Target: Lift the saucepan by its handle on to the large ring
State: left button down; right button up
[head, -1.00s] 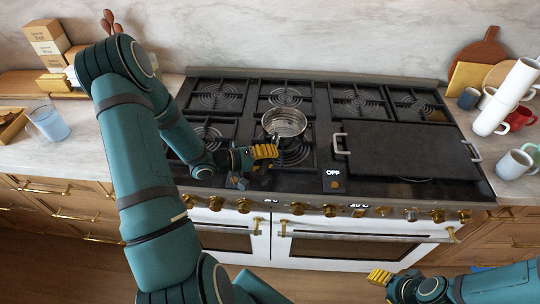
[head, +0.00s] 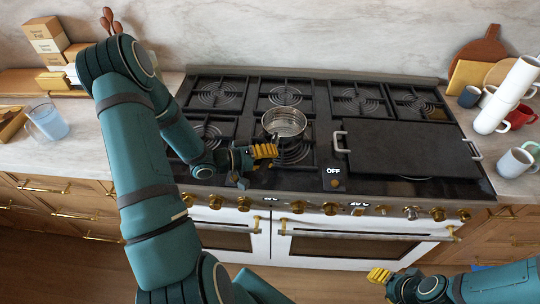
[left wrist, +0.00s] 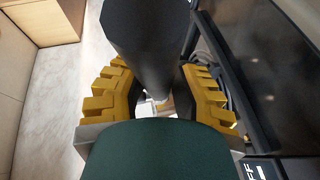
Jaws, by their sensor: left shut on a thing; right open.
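The saucepan (head: 284,123) is a small silver metal pan, upright over the middle of the hob. My left gripper (head: 266,152) is just in front of it, shut on its handle, which my fingers mostly hide in the head view. In the left wrist view a dark rounded bar, seemingly the handle (left wrist: 150,40), runs between the yellow fingers. A coiled ring (head: 294,152) shows just in front of the pan. I cannot tell whether the pan touches the grate, or which ring is the large one. My right gripper (head: 379,276) is open and empty, low in front of the oven.
More ringed burners lie at the back (head: 276,94) and front left (head: 208,133). A dark griddle plate with handles (head: 410,150) covers the front right. Mugs (head: 514,162) stand on the right counter, a glass (head: 48,122) on the left. Knobs (head: 297,208) line the front edge.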

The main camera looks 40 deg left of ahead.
pick_arm(q)
jog(key=shift+f, duration=0.3)
dwell(0.5)
jog(key=c, duration=0.7)
grip_release()
jog(key=v, duration=1.2)
jog(key=shift+s, duration=0.1)
